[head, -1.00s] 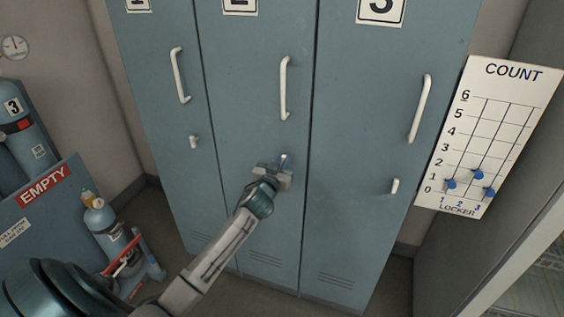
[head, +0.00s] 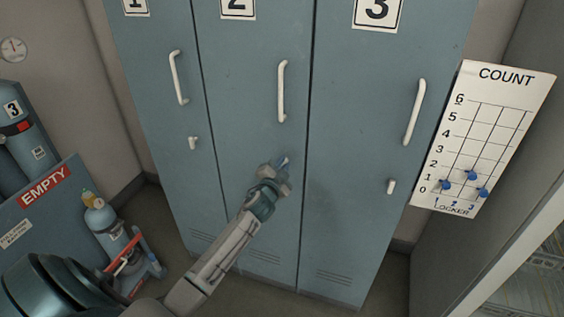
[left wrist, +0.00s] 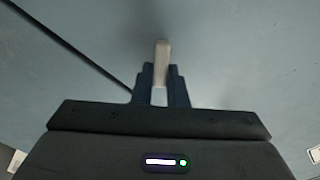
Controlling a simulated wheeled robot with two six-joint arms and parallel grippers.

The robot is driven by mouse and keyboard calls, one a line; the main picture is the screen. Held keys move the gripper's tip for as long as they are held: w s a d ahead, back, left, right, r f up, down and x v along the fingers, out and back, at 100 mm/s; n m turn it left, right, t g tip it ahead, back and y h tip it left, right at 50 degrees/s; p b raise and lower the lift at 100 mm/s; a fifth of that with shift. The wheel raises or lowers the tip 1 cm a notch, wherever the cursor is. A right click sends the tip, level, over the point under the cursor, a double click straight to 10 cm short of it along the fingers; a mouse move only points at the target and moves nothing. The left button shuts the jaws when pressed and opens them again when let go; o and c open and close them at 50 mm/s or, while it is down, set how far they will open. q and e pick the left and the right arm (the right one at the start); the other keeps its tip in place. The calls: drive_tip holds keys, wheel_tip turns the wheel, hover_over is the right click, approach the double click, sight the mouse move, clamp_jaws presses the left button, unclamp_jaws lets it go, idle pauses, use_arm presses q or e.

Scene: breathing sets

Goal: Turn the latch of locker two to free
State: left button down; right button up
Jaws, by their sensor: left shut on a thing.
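Locker two (head: 250,125) is the middle blue-grey door, with a "2" label (head: 238,8) and a white vertical handle (head: 282,92). My left gripper (head: 281,168) is at its latch, below the handle. In the left wrist view the latch (left wrist: 161,62) is a short pale lever standing between the fingers of my left gripper (left wrist: 161,82), which are shut on it. It looks close to upright in that view. In the head view the gripper hides most of the latch. My right gripper is not in view.
Locker one (head: 160,125) and locker three (head: 350,150) have similar latches (head: 193,143) (head: 391,187). A COUNT board (head: 484,140) with blue pegs hangs at the right. An EMPTY stand (head: 40,215) and a gas cylinder (head: 105,225) stand at the left.

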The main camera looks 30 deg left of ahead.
use_arm(q)
drive_tip(key=m+p, duration=0.1)
drive_tip(key=m, duration=0.2)
drive_tip(key=shift+d+f+m, duration=0.1)
drive_tip(key=shift+f+m, duration=0.05)
drive_tip(key=shift+m, duration=0.25)
drive_tip(key=shift+f+m+p, duration=0.15)
drive_tip(key=shift+m+p, duration=0.15)
drive_tip(key=shift+m, duration=0.65)
drive_tip(key=shift+f+m+p, duration=0.15)
drive_tip(key=shift+m+p, duration=0.15)
drive_tip(key=shift+m, duration=0.65)
drive_tip(key=c, duration=1.4)
unclamp_jaws()
drive_tip(key=shift+c, duration=0.2)
